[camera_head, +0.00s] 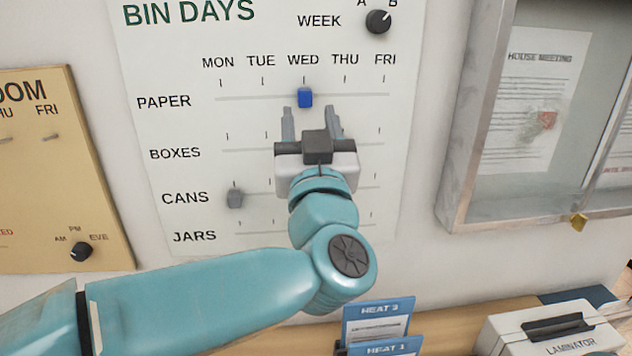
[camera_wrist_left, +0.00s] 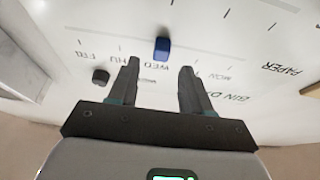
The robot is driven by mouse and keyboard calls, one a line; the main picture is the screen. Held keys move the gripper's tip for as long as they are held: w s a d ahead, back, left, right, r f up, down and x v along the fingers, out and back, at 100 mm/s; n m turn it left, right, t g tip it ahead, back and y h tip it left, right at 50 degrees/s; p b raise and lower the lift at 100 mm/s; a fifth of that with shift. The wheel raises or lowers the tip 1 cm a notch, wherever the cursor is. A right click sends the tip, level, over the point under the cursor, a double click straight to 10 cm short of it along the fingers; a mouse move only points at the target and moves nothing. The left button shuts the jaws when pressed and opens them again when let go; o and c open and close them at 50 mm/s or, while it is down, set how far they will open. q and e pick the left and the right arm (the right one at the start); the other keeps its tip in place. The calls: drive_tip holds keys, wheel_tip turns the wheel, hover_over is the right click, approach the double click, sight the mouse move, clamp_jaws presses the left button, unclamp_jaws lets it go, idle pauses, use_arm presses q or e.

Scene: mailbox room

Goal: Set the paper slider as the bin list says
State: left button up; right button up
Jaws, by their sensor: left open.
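The blue paper slider (camera_head: 305,97) sits on the PAPER track of the white BIN DAYS board (camera_head: 160,60), under the WED mark. It also shows in the left wrist view (camera_wrist_left: 162,48), beyond the fingertips and between their lines. My left gripper (camera_head: 308,110) is open and empty, its two fingers pointing up at the board just below the blue slider, apart from it as far as I can tell. The gripper also shows in the left wrist view (camera_wrist_left: 160,68). My right gripper is not in view. No bin list is readable here.
A black WEEK knob (camera_head: 378,21) is at the board's top right. A framed glass notice case (camera_head: 465,130) is to the right. A laminator (camera_head: 550,330) and blue leaflets (camera_head: 378,320) stand below.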

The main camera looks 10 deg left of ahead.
use_arm(q)
drive_tip(key=b+v, duration=0.3)
drive_tip(key=v, duration=0.9)
drive_tip(key=shift+a, duration=0.1)
